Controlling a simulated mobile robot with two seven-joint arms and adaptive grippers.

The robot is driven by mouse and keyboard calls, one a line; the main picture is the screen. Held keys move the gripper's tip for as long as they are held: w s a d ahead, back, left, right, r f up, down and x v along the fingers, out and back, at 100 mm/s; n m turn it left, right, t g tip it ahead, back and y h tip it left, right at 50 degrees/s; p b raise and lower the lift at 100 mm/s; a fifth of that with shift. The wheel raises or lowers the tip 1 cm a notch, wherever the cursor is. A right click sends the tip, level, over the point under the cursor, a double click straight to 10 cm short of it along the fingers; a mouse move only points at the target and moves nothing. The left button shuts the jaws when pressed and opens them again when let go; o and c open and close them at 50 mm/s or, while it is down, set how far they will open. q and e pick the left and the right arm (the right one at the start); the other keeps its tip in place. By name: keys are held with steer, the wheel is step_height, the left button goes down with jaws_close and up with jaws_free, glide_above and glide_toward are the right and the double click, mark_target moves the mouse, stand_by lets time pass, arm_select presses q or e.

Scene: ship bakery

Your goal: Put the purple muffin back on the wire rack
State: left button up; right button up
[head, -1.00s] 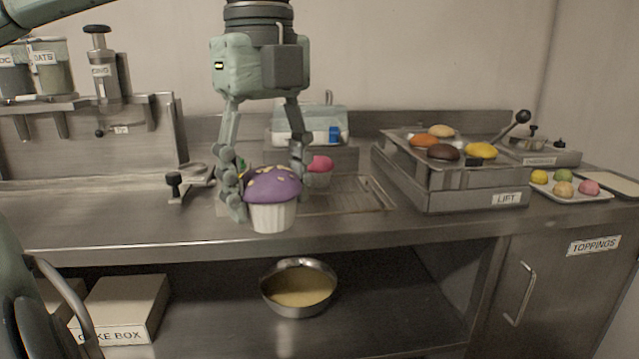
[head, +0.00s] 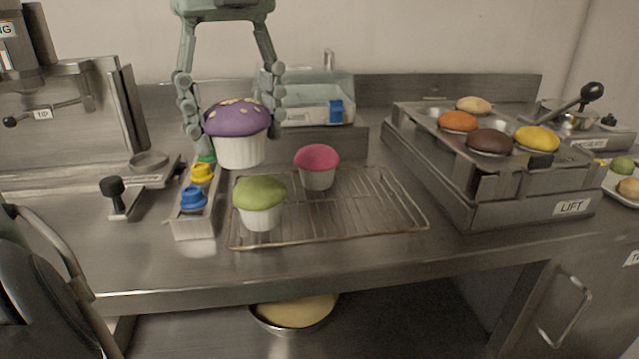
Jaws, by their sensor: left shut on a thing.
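The purple muffin (head: 240,148) has pale flecks on top and a white ribbed cup. My left gripper (head: 232,122) is shut on it, with a finger on either side. The muffin is upright and appears to be held above the back left part of the wire rack (head: 375,215). The wire rack lies on the steel counter. A green muffin (head: 260,203) stands at its front left and a pink muffin (head: 317,166) at its back middle. The right part of the rack is bare. My right gripper is not in view.
A narrow tray (head: 196,222) with blue, yellow and green pieces lies left of the rack. A black-knobbed tool (head: 115,190) is further left. The LIFT unit (head: 480,190) with several muffins stands on the right. A machine with a blue part (head: 336,111) is behind.

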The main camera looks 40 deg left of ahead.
arm_select(q)
steer(key=w+d+f, duration=0.1)
steer(key=w+f, duration=0.1)
steer(key=w, duration=0.1)
steer(key=w+f, duration=0.2)
steer(key=w, duration=0.2)
steer(key=w+d+f, duration=0.1)
steer(key=w+f, duration=0.2)
steer(key=w, duration=0.1)
steer(key=shift+w+d, duration=0.15)
steer(key=shift+d, duration=0.15)
steer(key=shift+f, duration=1.95)
steer(key=shift+f, duration=0.1)
steer(key=o, duration=0.5)
steer(key=shift+o, duration=0.4)
step_height(320, 180, up, 12)
